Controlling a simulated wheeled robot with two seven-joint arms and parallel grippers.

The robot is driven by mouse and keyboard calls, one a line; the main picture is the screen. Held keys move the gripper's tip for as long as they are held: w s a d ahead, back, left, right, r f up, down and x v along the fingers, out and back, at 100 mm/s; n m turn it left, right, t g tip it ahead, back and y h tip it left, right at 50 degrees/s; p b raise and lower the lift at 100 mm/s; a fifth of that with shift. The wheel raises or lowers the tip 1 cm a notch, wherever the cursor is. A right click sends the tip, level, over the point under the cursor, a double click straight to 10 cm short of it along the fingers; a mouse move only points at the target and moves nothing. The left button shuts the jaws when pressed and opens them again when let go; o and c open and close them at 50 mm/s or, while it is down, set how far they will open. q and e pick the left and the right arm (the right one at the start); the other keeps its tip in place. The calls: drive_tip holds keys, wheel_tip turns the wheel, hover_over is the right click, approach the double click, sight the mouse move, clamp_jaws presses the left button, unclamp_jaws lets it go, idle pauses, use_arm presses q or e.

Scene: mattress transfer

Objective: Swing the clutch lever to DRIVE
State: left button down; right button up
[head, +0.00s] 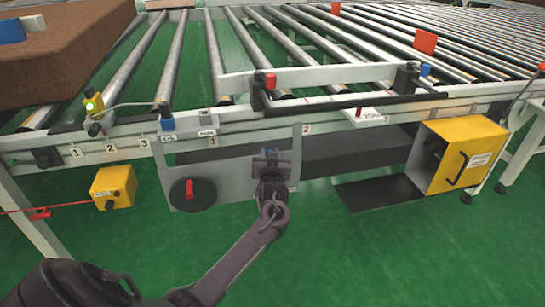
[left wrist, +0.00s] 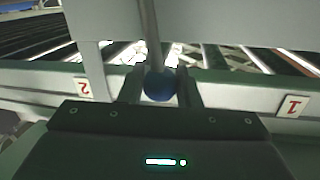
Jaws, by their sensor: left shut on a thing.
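The clutch lever (left wrist: 149,35) shows in the left wrist view as a grey rod with a blue ball knob (left wrist: 159,85) at its end. My left gripper (head: 272,157) is in front of the grey panel (head: 233,178) under the conveyor's front rail. In the left wrist view its two fingers stand on either side of the blue knob, shut on it. In the head view the gripper hides the lever, and I cannot read any DRIVE mark. My right gripper is not in view.
A black disc with a red handle (head: 190,189) sits left of my gripper. A small yellow box (head: 113,187) hangs further left. A larger yellow box (head: 463,155) with a black handle stands at the right. Rollers (head: 215,60) and a brown mattress (head: 70,50) are above. Green floor lies below.

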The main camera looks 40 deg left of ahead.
use_arm(q)
drive_tip(key=w+d+m, duration=0.1)
drive_tip(key=w, duration=0.1)
drive_tip(key=w+d+m+p, duration=0.1)
drive_tip(key=w+d+m, duration=0.1)
drive_tip(key=w+d+m+g, duration=0.1)
drive_tip(key=d, duration=0.1)
drive_tip(key=shift+w+f+p, duration=0.25)
drive_tip(key=shift+w+p, duration=0.05)
drive_tip(key=shift+w, duration=0.1)
drive_tip(key=shift+w+d+f+m, duration=0.35)
drive_tip(key=shift+w+d+m, duration=0.25)
drive_tip(key=shift+m, duration=0.2)
drive_tip(key=shift+w+d+f+b, duration=0.1)
drive_tip(key=shift+w+b, duration=0.1)
drive_tip(key=shift+b, duration=0.1)
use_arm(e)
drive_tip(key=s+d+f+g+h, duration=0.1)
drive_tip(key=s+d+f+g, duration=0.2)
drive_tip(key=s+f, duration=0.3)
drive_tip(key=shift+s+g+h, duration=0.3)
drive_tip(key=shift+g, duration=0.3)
use_arm(q)
drive_tip(key=shift+g, duration=0.3)
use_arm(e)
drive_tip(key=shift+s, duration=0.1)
